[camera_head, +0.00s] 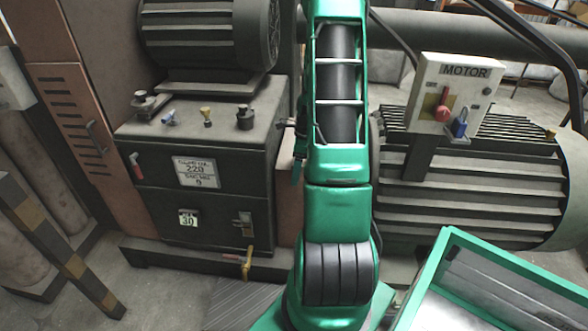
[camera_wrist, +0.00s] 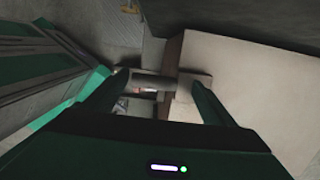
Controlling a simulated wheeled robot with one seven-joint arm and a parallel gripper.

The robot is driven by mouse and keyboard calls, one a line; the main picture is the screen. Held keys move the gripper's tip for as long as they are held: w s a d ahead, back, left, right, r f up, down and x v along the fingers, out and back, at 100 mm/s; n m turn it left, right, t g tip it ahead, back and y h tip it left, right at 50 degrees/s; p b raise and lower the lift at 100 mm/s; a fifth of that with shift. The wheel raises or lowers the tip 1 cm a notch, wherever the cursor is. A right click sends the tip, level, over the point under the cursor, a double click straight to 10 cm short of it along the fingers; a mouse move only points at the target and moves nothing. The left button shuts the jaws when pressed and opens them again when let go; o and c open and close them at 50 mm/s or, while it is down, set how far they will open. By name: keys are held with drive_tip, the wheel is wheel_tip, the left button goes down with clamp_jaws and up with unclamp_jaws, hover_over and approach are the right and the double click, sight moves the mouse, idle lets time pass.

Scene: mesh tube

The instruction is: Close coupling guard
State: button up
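I cannot clearly make out the coupling guard in either view; in the head view my green arm covers the middle between the pump-side cabinet and the motor (camera_head: 470,185). In the wrist view my gripper (camera_wrist: 155,80) has its two dark green fingers spread apart. A short grey cylinder (camera_wrist: 154,83) shows between the fingertips; I cannot tell whether it is part of the coupling or whether the fingers touch it. A beige block (camera_wrist: 240,75) lies right of the fingertips. In the head view my fingers are hidden behind the arm.
A dark cabinet (camera_head: 215,190) with knobs and labels stands on the left. A motor control box (camera_head: 448,95) with a red knob and a blue switch stands above the motor. A green-rimmed tray (camera_head: 445,240) is at bottom right. A striped post (camera_head: 58,245) stands at far left.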

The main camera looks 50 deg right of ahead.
wheel_tip(320, 180, up, 11)
drive_tip(key=s, duration=0.1)
drive_tip(key=shift+d+f, duration=0.2)
drive_tip(key=shift+d, duration=0.2)
idle(0.6)
drive_tip(key=s+a+r+n+g, duration=0.1)
drive_tip(key=s+a+r+n, duration=0.4)
drive_tip(key=a, duration=0.3)
drive_tip(key=s+a+r+n, duration=0.2)
drive_tip(key=a+r+n, duration=0.3)
drive_tip(key=a+n, duration=0.2)
drive_tip(key=s+a+r+n, duration=0.2)
drive_tip(key=s+a+n, duration=0.9)
drive_tip(key=s, duration=0.1)
drive_tip(key=shift+s+a+h, duration=0.15)
drive_tip(key=shift+s+h, duration=0.1)
drive_tip(key=shift+h, duration=0.05)
